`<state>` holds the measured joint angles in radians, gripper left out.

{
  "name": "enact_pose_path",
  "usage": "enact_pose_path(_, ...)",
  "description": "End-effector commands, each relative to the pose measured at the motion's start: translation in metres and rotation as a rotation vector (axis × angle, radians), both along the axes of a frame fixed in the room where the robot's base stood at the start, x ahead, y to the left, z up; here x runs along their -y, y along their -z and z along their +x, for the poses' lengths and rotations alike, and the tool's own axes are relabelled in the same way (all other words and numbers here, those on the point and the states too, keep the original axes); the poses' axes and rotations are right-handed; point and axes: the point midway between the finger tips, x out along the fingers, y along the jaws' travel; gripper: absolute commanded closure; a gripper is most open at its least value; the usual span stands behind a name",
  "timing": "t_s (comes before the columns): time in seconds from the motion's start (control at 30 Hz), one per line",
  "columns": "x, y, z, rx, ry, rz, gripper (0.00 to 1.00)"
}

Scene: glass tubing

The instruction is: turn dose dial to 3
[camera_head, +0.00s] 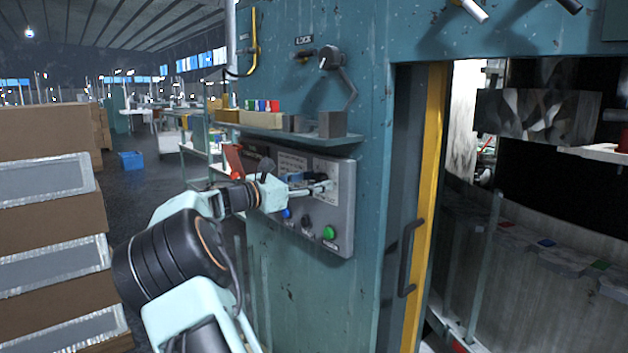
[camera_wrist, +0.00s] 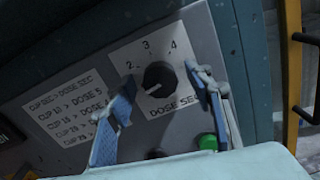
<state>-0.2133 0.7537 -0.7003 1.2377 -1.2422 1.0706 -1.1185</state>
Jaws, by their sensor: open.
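The dose dial (camera_wrist: 158,77) is a round black knob on a white plate in the wrist view. The figures 2, 3 and 4 stand around its upper side, with 3 nearly straight above. A pale mark on the knob points to the lower left, away from 3. My gripper (camera_wrist: 161,75) is open, with one finger on each side of the knob and visible gaps between. In the head view, my gripper (camera_head: 318,187) is at the upper right of the grey control panel (camera_head: 340,226), where it largely hides the dial.
A green button (camera_head: 329,232) and a blue button (camera_head: 287,213) sit below on the panel. A shelf (camera_head: 290,133) with blocks juts out above it. A yellow-edged door (camera_head: 431,190) with a dark handle stands to the right. Stacked boxes (camera_head: 45,215) are at left.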

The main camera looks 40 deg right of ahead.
Motion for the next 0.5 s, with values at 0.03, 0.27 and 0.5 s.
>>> enact_pose_path(0.03,0.0008,-0.0001,0.0002,0.000,-0.001,0.000,0.53)
enact_pose_path(0.27,0.0006,0.0000,0.0002,0.001,-0.001,0.000,0.55)
enact_pose_path(0.5,0.0004,0.0000,0.0002,0.001,-0.001,0.000,0.81)
